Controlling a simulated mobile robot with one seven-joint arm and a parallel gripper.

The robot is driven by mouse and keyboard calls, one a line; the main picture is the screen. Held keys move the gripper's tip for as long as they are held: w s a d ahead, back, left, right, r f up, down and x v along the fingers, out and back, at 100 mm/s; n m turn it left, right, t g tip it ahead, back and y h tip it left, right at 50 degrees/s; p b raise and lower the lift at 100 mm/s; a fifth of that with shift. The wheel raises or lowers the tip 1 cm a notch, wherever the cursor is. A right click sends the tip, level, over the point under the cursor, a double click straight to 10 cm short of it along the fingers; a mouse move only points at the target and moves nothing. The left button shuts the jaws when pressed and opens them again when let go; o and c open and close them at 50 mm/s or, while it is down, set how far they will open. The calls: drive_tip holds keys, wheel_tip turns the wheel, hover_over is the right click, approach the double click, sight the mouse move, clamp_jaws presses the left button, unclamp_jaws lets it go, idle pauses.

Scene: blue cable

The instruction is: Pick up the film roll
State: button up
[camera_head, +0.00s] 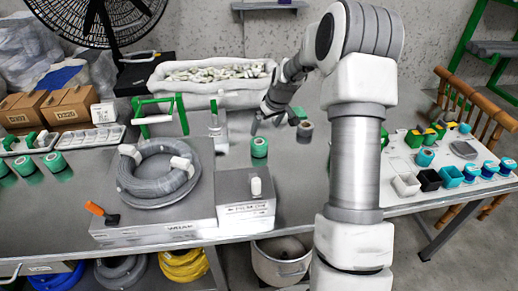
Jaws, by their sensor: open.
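My arm reaches in from the right front, and my gripper (277,120) is open, low over the back middle of the grey table. A small dark roll with a brownish top (305,129) stands just right of the gripper, outside the jaws as far as I can see. A green roll (259,147) stands in front of the gripper and to its left, apart from it. I cannot tell for sure which roll is the film roll. Nothing shows clearly between the fingers, which are small and partly dark at this distance.
A grey cable coil (158,178) lies on a metal box at left. A padded bin (210,82) is behind. Pots and blue rolls fill the right table (400,205).

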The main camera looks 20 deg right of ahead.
sight(259, 147)
drive_tip(key=b+x, duration=0.2)
drive_tip(key=x, duration=1)
drive_tip(key=shift+f, duration=0.4)
drive_tip(key=shift+c, duration=0.2)
drive_tip(key=shift+r, duration=0.1)
drive_tip(key=c, duration=1.4)
